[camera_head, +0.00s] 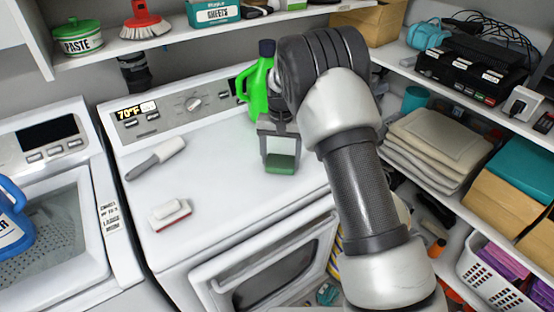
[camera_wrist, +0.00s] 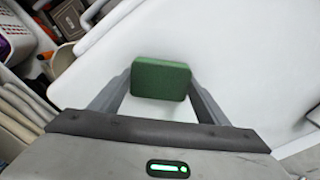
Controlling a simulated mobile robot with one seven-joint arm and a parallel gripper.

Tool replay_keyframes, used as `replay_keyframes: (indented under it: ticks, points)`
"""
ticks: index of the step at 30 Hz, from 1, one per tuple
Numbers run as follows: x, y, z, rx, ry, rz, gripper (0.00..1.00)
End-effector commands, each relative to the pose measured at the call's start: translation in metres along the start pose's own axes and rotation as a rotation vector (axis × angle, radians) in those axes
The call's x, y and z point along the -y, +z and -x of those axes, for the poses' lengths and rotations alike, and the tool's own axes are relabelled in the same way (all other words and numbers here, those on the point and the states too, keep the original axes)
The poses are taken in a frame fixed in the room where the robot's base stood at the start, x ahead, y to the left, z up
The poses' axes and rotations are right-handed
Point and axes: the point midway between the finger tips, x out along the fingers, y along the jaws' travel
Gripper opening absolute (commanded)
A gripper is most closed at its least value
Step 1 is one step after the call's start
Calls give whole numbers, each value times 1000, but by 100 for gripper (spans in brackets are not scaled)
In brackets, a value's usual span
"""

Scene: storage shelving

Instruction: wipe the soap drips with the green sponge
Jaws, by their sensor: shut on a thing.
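A green sponge (camera_head: 282,163) is held between the fingertips of my gripper (camera_head: 279,153), over the white top of the dryer (camera_head: 230,160). In the wrist view the sponge (camera_wrist: 161,80) sits between both fingers of my gripper (camera_wrist: 160,85), with the white top behind it. I cannot tell whether the sponge touches the surface. A bright green jug (camera_head: 258,88) stands behind my gripper at the back of the machine, partly hidden by my arm. I cannot make out any soap drips in either view.
A white brush (camera_head: 170,214) with a red edge and a grey-handled tool (camera_head: 156,158) lie on the left of the top. A control panel (camera_head: 165,108) rises at the back. Shelves with folded towels (camera_head: 435,140) stand close on the right. The middle of the top is clear.

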Motion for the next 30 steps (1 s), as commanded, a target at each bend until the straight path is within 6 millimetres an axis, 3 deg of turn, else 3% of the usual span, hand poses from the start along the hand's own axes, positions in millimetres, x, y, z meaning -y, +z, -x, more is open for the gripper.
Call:
replay_keyframes:
  ticks: [30]
  points:
    - [-49, -44, -3, 0, 2, -1, 51]
